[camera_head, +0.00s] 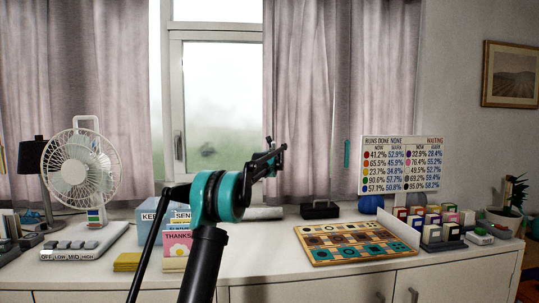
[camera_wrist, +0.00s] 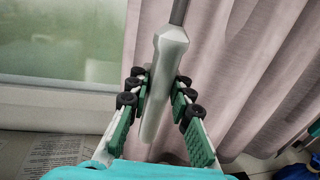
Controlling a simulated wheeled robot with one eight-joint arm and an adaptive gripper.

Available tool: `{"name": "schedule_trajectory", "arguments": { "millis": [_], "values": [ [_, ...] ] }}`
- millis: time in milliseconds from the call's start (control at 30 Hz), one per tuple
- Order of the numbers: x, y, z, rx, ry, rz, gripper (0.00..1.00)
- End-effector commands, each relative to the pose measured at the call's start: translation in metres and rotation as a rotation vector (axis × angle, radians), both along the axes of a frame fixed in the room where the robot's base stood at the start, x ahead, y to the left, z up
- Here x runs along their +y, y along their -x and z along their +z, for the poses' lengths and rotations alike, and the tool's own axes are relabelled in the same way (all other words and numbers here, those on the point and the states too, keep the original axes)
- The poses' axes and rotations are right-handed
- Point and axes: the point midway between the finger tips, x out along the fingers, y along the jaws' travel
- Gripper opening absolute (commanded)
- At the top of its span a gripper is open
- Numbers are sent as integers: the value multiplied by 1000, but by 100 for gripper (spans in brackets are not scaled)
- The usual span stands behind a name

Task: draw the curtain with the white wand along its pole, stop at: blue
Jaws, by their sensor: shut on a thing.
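The white wand (camera_wrist: 166,60) hangs from a thin grey rod in the wrist view, in front of the curtain. My gripper (camera_wrist: 160,79) has its green-padded fingers on both sides of the wand's handle and is shut on it. In the head view my gripper (camera_head: 274,155) is at the left edge of the right-hand grey-pink curtain (camera_head: 310,80). That curtain also shows in the wrist view (camera_wrist: 245,75). I cannot make out the wand in the head view. A narrow teal-blue strip (camera_head: 347,154) shows upright near the curtain's right part. The curtain pole is out of view.
The window (camera_head: 215,100) is uncovered left of the curtain. On the counter (camera_head: 265,270) stand a fan (camera_head: 80,170), a game board (camera_head: 357,243), a black box (camera_head: 320,210), a figures board (camera_head: 402,165) and several small coloured boxes (camera_head: 440,222). Another curtain (camera_head: 90,80) hangs at left.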

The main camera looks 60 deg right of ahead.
Motion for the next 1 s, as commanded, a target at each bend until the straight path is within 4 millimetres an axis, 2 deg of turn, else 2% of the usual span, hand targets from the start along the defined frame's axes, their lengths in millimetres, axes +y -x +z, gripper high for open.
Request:
{"name": "schedule_trajectory", "arguments": {
  "millis": [233,267,433,767,1000],
  "values": [
    [0,1,0,1,1,-1,0],
    [0,1,0,1,1,-1,23],
    [0,0,0,0,0,-1,43],
    [1,0,0,0,0,0,43],
    [21,13,1,0,0,-1,43]
  ]
}}
